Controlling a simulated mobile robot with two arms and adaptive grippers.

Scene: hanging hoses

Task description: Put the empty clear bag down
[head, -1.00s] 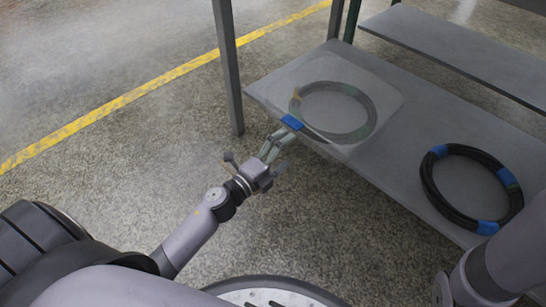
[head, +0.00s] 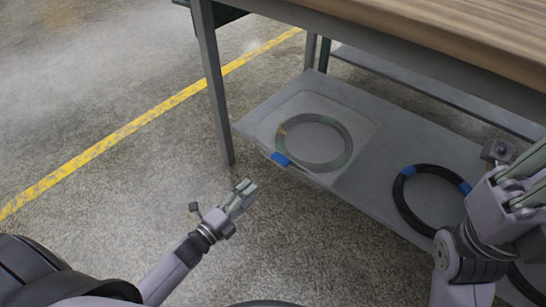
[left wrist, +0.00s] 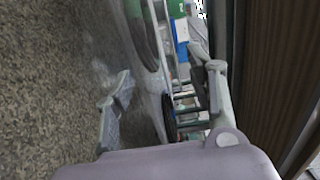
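A clear bag (head: 359,135) lies flat on the grey lower shelf of the workbench. A dark coiled hose (head: 349,141) shows through it; I cannot tell if the coil is inside or under the bag. A blue patch (head: 281,159) sits at the bag's front edge, at the shelf's edge. My left gripper (head: 247,188) is empty, in front of and below the shelf, apart from the bag. Its fingers stand apart in the left wrist view (left wrist: 165,95). My right gripper (head: 522,180) is at the right edge, its fingertips cut off by the frame.
A black hose coil with blue tape (head: 400,199) lies on the shelf (head: 365,188) to the right, partly hidden by my right arm. The wooden benchtop (head: 450,25) overhangs the shelf. A bench leg (head: 218,100) stands left. The floor before the shelf is clear.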

